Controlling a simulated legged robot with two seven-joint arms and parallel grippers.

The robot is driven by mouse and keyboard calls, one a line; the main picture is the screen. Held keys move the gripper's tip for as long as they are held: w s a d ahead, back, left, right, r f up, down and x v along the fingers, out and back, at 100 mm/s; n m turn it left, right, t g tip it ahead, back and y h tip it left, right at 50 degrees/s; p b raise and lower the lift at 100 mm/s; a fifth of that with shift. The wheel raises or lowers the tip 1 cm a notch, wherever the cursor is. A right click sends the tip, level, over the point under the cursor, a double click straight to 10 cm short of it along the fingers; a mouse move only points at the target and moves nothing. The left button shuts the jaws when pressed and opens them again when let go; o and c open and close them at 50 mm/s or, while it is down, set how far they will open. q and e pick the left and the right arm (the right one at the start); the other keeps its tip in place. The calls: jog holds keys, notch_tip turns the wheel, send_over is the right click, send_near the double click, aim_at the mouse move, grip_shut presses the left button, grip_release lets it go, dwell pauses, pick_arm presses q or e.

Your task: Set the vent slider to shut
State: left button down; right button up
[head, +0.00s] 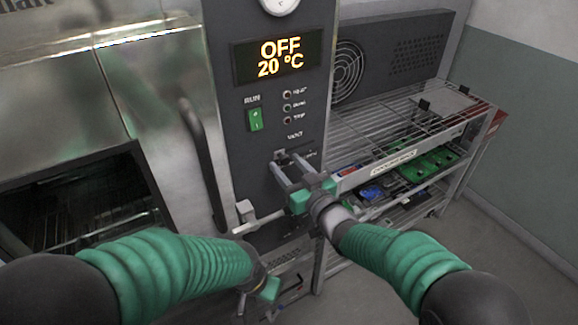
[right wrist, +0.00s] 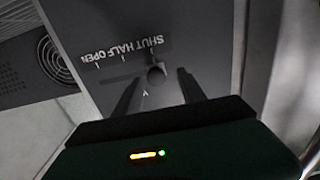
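The vent slider's dark round knob (right wrist: 156,77) sits on the grey control panel (right wrist: 105,22), beneath the VENT label in the head view. In the right wrist view the scale reads SHUT, HALF, OPEN upside down. The knob stands at the SHUT end of its slot. My right gripper (head: 286,163) is at the panel, its fingers open on either side of the knob (right wrist: 159,80). Small gaps show between knob and fingers. In the head view the gripper partly hides the slider. My left gripper (head: 268,296) is low near the oven's front, partly hidden by its arm; its opening is unclear.
The panel carries a display (head: 278,56) reading OFF 20 °C and a green RUN switch (head: 255,119). A dark vertical door handle (head: 203,160) stands left of it. A wire rack (head: 400,140) with boards stands to the right. Floor at lower right is clear.

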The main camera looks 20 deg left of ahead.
jog(key=shift+w+f, duration=0.15)
jog(key=shift+w, duration=0.05)
jog(key=shift+s+d, duration=0.15)
jog(key=shift+d, duration=0.1)
jog(key=b+v, duration=0.2)
jog(key=v, duration=1.4)
jog(key=shift+s, duration=0.2)
